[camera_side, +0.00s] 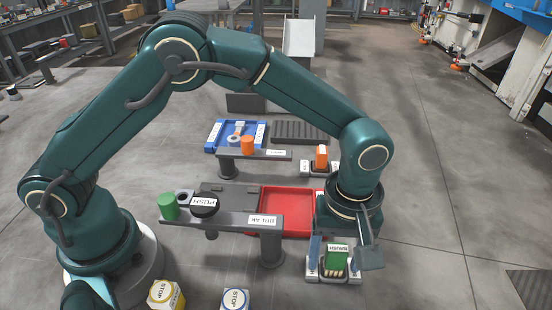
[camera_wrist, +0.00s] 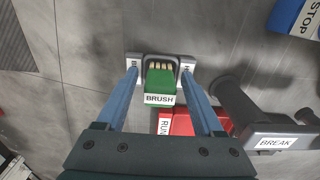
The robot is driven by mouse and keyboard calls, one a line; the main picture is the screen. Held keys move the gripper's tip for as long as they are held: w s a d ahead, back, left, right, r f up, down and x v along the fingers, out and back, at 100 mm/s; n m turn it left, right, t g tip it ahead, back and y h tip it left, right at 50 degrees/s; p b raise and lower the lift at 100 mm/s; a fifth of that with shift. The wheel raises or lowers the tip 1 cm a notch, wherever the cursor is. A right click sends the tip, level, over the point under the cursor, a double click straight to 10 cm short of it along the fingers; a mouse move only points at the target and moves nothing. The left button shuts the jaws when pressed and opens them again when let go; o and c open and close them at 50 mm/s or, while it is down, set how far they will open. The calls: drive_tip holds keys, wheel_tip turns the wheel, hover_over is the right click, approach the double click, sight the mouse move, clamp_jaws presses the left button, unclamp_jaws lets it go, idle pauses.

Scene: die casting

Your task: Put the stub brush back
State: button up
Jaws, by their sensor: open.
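The stub brush (camera_side: 335,259) is a green block labelled BRUSH with pale bristle tufts. It sits in a small grey holder (camera_side: 313,275) on the floor side at the front right. In the wrist view the brush (camera_wrist: 159,88) shows in the holder (camera_wrist: 187,62), whose side labels are partly covered by my fingers. My gripper (camera_wrist: 159,75) is open, with one blue finger on each side of the brush. In the side view my gripper (camera_side: 337,250) is low over the holder. I cannot tell whether the fingers touch the brush.
A red tray (camera_side: 283,204) lies left of my wrist. The BREAK bar (camera_side: 240,220) carries a green cylinder (camera_side: 168,206) and a PUSH button (camera_side: 204,203). Behind are an orange block (camera_side: 321,157) in another holder and a blue tray (camera_side: 215,137). STOP boxes (camera_side: 235,299) stand in front.

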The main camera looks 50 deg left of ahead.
sight(338, 249)
wheel_tip(338, 249, up, 12)
drive_tip(key=shift+f, duration=0.25)
drive_tip(key=shift+r, duration=0.45)
drive_tip(key=s+a+r+m+t, duration=0.35)
drive_tip(key=a+r, duration=0.25)
drive_tip(key=a, duration=0.5)
drive_tip(key=s+a+f+m+t, duration=0.2)
drive_tip(key=s+a+f+m, duration=0.2)
drive_tip(key=s+a, duration=0.3)
drive_tip(key=shift+s+a+m, duration=0.15)
drive_tip(key=shift+s+m, duration=0.3)
drive_tip(key=shift+m, duration=0.3)
